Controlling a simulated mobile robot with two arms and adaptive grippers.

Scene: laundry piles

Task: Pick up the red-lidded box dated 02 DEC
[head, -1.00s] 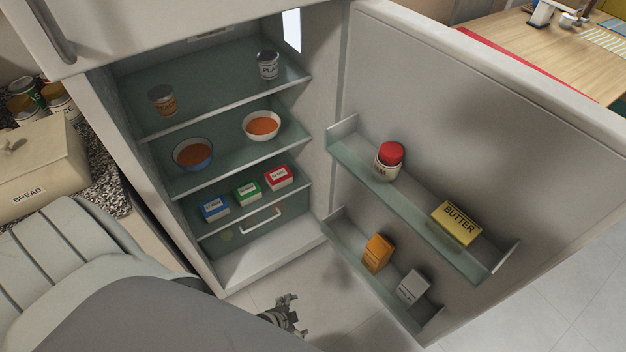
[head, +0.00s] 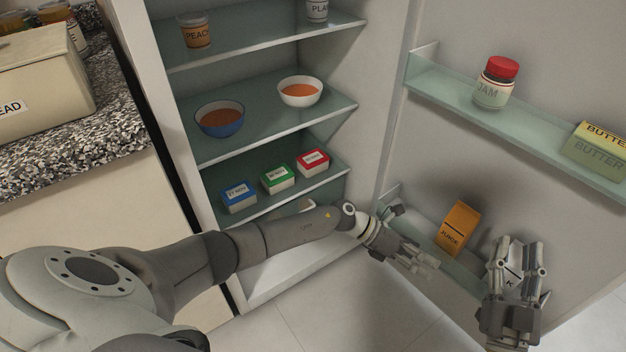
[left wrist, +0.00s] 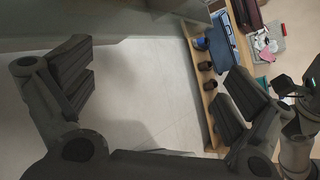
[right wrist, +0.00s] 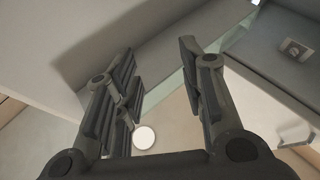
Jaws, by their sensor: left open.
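The red-lidded box (head: 313,160) sits on the lower fridge shelf in the head view, at the right end of a row. A green-lidded box (head: 278,177) and a blue-lidded box (head: 238,195) stand to its left. The date labels are too small to read surely. My left gripper (head: 425,262) is right of and below the boxes, near the door's lower shelf. In the left wrist view its fingers (left wrist: 158,85) are wide apart and empty. My right gripper (head: 514,250) is in front of the door. In the right wrist view its fingers (right wrist: 158,65) are apart and empty.
Bowls of soup (head: 220,121) stand on the shelf (head: 262,122) above. The open door holds a jam jar (head: 495,84), butter (head: 598,150), a juice carton (head: 457,228) and a partly hidden white carton. A counter (head: 90,125) stands left of the fridge.

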